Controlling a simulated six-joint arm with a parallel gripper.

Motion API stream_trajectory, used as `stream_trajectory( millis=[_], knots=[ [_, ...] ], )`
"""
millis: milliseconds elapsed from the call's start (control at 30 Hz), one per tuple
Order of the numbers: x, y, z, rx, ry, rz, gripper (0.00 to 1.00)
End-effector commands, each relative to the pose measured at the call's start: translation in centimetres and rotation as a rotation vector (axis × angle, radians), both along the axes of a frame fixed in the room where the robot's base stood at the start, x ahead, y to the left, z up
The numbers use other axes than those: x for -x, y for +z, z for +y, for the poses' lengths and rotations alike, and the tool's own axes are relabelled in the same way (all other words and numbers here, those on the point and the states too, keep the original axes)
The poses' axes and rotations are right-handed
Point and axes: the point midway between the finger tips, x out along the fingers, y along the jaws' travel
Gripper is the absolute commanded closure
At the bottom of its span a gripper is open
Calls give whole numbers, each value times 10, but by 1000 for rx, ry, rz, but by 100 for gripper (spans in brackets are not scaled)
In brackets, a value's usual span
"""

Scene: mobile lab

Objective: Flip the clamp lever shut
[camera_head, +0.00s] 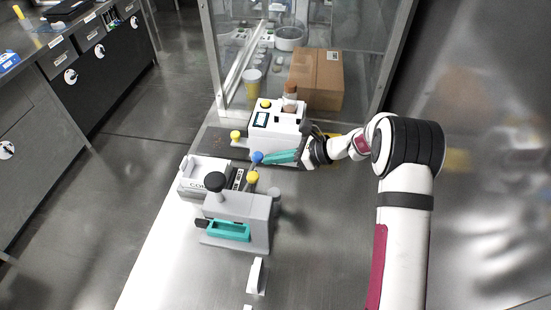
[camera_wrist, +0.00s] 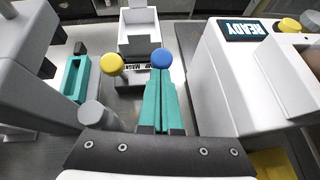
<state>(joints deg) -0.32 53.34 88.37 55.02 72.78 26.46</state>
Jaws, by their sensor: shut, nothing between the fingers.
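A blue ball knob (camera_head: 257,157) tops a dark lever that rises from a small black labelled block (camera_head: 238,180). A yellow ball knob (camera_head: 252,177) sits beside it, nearer the grey machine. In the wrist view the blue knob (camera_wrist: 162,58) is just beyond my fingertips, and the yellow knob (camera_wrist: 111,64) is to its left. My gripper (camera_head: 267,158) has teal fingers, shut and empty, pointing left at the blue knob. The fingers also show in the wrist view (camera_wrist: 161,76). I cannot tell whether they touch the knob. The lever's lower part is mostly hidden.
A grey machine (camera_head: 240,215) with a black knob and teal insert stands in front. A white device (camera_head: 278,128) with a READY display stands close behind my fingers. A white open box (camera_head: 206,168) lies to the left. A cardboard box (camera_head: 318,78) is at the back.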

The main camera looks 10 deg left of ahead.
Motion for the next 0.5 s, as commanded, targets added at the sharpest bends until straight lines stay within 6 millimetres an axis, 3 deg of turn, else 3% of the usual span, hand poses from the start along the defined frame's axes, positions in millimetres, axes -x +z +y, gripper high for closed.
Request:
stream_trajectory(
  millis=[267, 500],
  knots=[
    [1, 6, 9, 83, 4, -2, 100],
    [1, 17, 29, 260, 5, -5, 100]
  ],
)
